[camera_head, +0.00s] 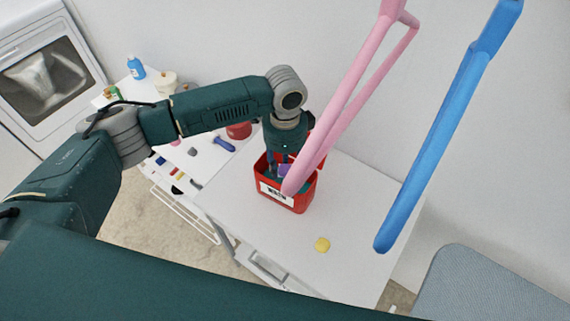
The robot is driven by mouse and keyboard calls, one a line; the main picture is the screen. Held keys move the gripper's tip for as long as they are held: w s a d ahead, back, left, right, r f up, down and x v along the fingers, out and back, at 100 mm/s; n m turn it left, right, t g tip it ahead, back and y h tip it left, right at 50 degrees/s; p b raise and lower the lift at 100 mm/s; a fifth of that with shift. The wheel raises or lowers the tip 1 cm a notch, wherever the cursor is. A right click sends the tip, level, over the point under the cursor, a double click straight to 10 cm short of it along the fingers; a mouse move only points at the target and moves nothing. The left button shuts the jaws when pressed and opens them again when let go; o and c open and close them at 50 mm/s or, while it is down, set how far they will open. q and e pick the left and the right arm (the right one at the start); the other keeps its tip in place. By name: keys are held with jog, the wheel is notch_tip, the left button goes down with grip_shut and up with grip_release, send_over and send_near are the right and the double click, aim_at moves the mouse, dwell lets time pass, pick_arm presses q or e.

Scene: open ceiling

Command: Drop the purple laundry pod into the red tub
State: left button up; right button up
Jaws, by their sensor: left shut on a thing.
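The red tub (303,197) stands on the white table, with a white label on its front. My left gripper (280,170) points down at the tub's opening and is shut on the purple laundry pod (285,170). The pod shows as a small purple patch at the gripper tips, within the tub's outline. The pink bar partly covers the tub's right side. Whether the pod touches the tub's contents cannot be told. My right gripper is not in view.
A small yellow item (322,244) lies on the white table (356,215). Pink (352,85) and blue (445,125) bars cross the view at right. A side table holds a blue bottle (136,68) and several small items. A dryer (45,78) is at upper left.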

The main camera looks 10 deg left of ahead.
pick_arm(q)
jog(key=o, duration=0.9)
jog(key=shift+o, duration=0.2)
notch_tip(320, 180, up, 12)
jog(key=shift+f, duration=0.1)
